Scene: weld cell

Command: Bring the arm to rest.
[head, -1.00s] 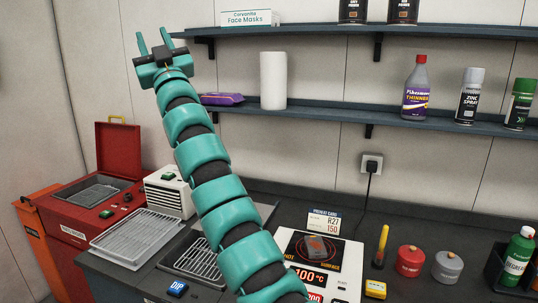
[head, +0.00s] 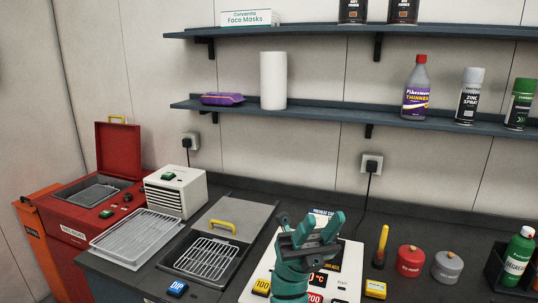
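My gripper (head: 309,226) is at the lower middle of the head view, with my arm folded low beneath it. Its teal fingers stand apart with nothing visible between them. It is in front of the white hot plate (head: 257,272) and hides most of its dark top and part of its display. Whatever lies on the plate's middle is hidden behind my gripper. I cannot tell the height of my gripper above the plate.
A dip tank with a wire rack (head: 210,258), a mesh tray (head: 137,236), a white heater box (head: 176,190) and a red open-lidded unit (head: 70,222) stand left. A red tin (head: 410,261), a grey tin (head: 448,266) and a green bottle (head: 518,257) stand right. Shelves (head: 340,112) run above.

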